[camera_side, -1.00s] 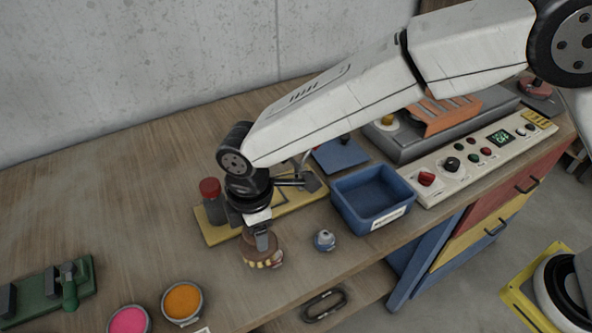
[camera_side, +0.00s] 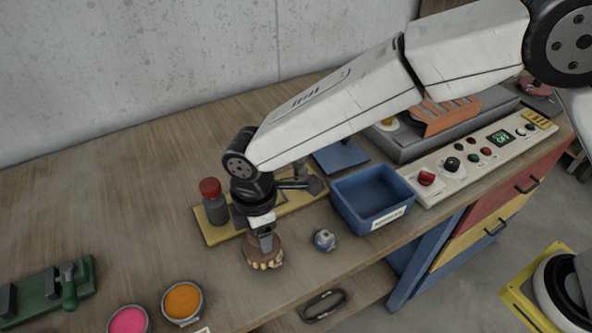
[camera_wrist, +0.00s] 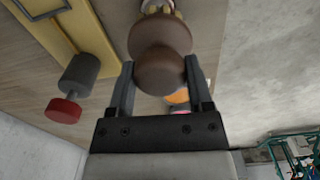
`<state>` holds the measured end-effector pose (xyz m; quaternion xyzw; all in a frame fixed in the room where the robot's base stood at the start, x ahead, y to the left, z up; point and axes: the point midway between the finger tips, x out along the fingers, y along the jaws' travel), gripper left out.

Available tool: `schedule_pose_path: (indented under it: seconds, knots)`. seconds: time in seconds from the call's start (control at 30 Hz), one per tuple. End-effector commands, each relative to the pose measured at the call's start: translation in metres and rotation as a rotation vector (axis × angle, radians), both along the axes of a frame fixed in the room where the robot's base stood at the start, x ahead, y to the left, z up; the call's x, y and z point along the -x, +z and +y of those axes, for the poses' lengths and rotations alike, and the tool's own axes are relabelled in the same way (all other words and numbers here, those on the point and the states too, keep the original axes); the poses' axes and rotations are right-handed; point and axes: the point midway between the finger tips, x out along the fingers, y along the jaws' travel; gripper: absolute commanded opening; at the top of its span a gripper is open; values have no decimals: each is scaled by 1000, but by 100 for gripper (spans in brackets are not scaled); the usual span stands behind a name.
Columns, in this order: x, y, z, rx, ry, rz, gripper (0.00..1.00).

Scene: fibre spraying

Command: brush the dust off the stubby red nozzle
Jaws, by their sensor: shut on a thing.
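My gripper (camera_side: 268,243) is shut on a brown round-handled brush (camera_side: 263,254) with pale bristles at its lower end. The brush is low over the wooden bench; I cannot tell whether it touches it. In the wrist view the brush handle (camera_wrist: 160,68) sits between my two fingers (camera_wrist: 158,76). A grey cylinder with a red top (camera_side: 212,202) stands upright on the yellow tray, left of my gripper; it also shows in the wrist view (camera_wrist: 78,82). I cannot tell whether it is the stubby red nozzle. No dust is discernible on it.
A small grey-blue piece (camera_side: 324,239) sits right of the brush. Beyond it is an empty blue bin (camera_side: 345,212). The yellow tray (camera_side: 218,237) lies behind my gripper. Orange (camera_side: 182,302) and pink (camera_side: 128,320) bowls and a green stand (camera_side: 45,298) are at left front. The bench's left middle is clear.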

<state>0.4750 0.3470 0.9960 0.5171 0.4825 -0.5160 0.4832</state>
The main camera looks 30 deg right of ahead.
Motion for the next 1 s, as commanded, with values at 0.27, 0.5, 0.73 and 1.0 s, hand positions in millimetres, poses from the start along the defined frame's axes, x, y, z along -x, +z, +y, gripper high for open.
schedule_pose_path:
  seconds: [0.27,0.5,0.73,1.0]
  knots:
    - [0,1,-18,-1,-1,-1,18]
    - [1,2,-33,0,-1,0,18]
    - [1,2,-43,-1,0,-1,18]
    - [1,0,-44,0,0,0,18]
